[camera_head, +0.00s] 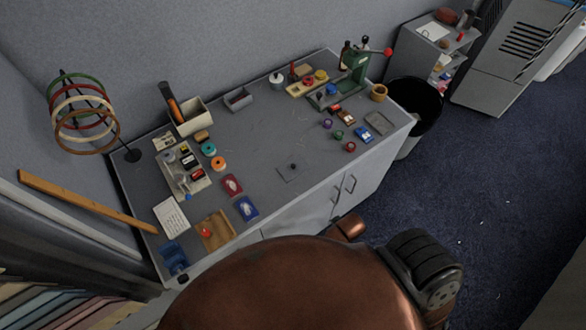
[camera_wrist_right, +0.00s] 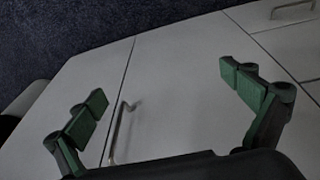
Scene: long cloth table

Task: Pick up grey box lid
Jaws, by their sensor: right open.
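A flat grey square plate with a small dark knob, which looks like the grey box lid (camera_head: 286,174), lies on the table top near its front edge in the head view. A small open grey box (camera_head: 238,99) stands farther back on the table. My right gripper (camera_wrist_right: 162,86) shows in the right wrist view with its two green-padded fingers wide apart and nothing between them. Cabinet doors with metal handles are behind it in that view, and the lid does not show there. My left gripper is not in view.
The grey table (camera_head: 262,140) has clear space around the lid. Red and blue cards (camera_head: 247,208) lie to its left. Small coloured cars and rings (camera_head: 350,147) are to its right, near a green press (camera_head: 356,65). A black bin (camera_head: 414,99) stands beyond the right end.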

